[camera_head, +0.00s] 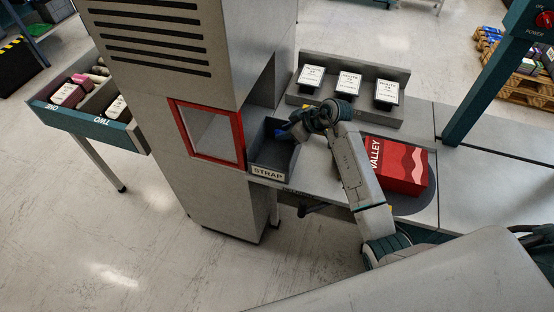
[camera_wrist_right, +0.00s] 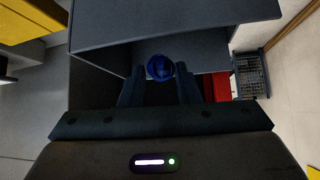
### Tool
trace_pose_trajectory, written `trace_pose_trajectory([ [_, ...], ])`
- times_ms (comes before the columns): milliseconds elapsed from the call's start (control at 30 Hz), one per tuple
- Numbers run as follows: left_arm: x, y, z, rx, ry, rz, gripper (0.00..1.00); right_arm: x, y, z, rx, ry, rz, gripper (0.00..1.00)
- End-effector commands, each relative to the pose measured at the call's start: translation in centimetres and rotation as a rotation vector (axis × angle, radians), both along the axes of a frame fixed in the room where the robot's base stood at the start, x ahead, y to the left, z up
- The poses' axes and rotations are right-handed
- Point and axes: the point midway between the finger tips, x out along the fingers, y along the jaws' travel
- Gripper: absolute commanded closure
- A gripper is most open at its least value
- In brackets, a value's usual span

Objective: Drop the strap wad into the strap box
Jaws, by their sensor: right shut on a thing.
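The strap box (camera_head: 261,160) is a dark grey open bin with a STRAP label on its front, beside the red-framed window in the head view. My right gripper (camera_head: 287,131) is at the box's open top, reaching in from the right. It is shut on the blue strap wad (camera_head: 283,135), which is mostly hidden by the gripper there. In the right wrist view the round dark blue wad (camera_wrist_right: 160,68) sits between the two fingertips of my right gripper (camera_wrist_right: 160,75). The box floor is partly hidden. My left gripper is not in view.
A red VALLEY box (camera_head: 400,166) lies on the table right of my arm. A grey rack (camera_head: 393,118) with several white cards stands behind. A tall grey cabinet (camera_head: 200,85) with a red-framed window (camera_head: 240,140) rises left of the strap box. A divided tray (camera_head: 75,120) is farther left.

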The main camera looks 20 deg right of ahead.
Motion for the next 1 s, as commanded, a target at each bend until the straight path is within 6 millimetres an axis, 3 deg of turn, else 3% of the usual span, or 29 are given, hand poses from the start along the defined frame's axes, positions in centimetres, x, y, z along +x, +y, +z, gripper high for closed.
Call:
trace_pose_trajectory([
  [300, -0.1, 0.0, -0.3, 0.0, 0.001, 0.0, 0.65, 0.0, 0.0, -0.1, 0.0, 0.0, 0.0, 1.0],
  [333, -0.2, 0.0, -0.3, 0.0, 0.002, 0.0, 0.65, 0.0, 0.0, -0.1, 0.0, 0.0, 0.0, 0.65],
  [433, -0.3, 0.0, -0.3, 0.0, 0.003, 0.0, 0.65, 0.0, 0.0, -0.1, 0.0, 0.0, 0.0, 0.45],
  [767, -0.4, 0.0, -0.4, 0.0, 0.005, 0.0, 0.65, -0.1, -0.2, 0.0, 0.0, -0.001, -0.001, 0.45],
  [1000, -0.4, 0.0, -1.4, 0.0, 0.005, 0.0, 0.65, -1.8, -2.1, 2.3, -0.004, -0.005, -0.001, 0.45],
])
